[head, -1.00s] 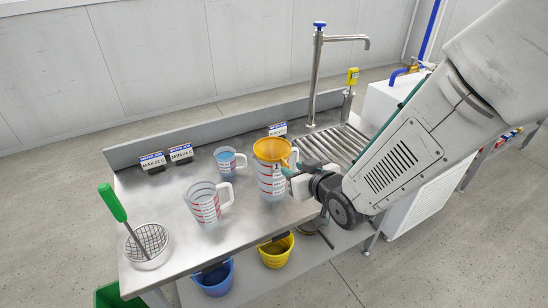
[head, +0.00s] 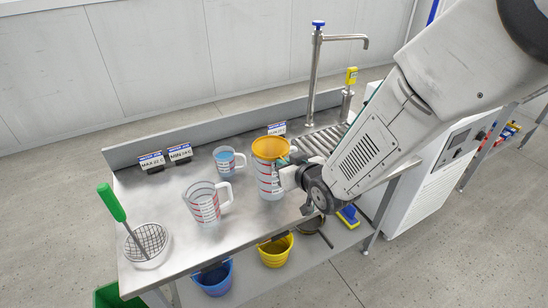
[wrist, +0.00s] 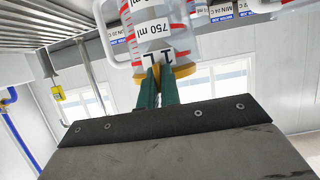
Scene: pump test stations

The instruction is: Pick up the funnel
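The orange-yellow funnel (head: 270,148) sits in the top of a tall clear measuring jug (head: 268,184) with red marks, on the steel bench. My gripper (head: 284,162) is at the right side of the funnel rim. In the wrist view, the funnel (wrist: 183,71) shows as a yellow strip beyond the two green fingers of my gripper (wrist: 158,72). The fingers are close together with a narrow gap, over the rim. Whether they clasp the rim is not clear.
Two more jugs, one clear (head: 206,203) and one with blue liquid (head: 228,160), stand left of the funnel. A wire basket with green handle (head: 147,242) is at the front left. A tap (head: 316,75) stands behind. Blue (head: 214,278) and yellow (head: 275,251) buckets are below.

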